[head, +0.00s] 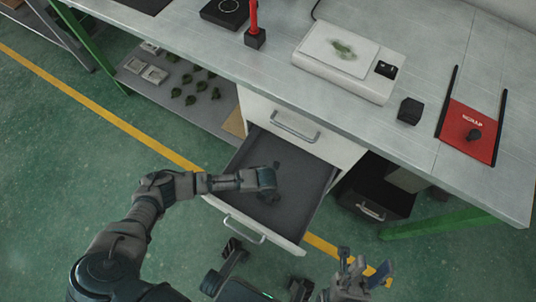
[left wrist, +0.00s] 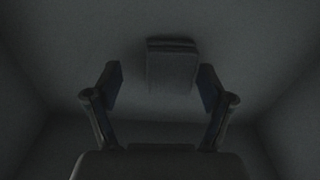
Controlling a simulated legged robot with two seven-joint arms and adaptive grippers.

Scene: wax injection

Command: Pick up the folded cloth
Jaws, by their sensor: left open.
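The folded cloth (left wrist: 172,66) is a small grey layered block lying on the drawer floor in the left wrist view. It lies ahead of the open fingers of my left gripper (left wrist: 160,82), a little right of their middle and apart from both. In the head view my left gripper (head: 274,183) reaches down into the open drawer (head: 312,190); I cannot make out the cloth there. My right gripper (head: 364,264) is open and empty above the floor, in front of the drawer.
The drawer walls surround my left gripper. Above is the workbench with a white device (head: 345,62), a dark block (head: 410,110) and a red scrap tray (head: 470,130). A dark bin (head: 375,190) stands right of the drawer. A lower shelf (head: 215,110) at left holds several green pieces.

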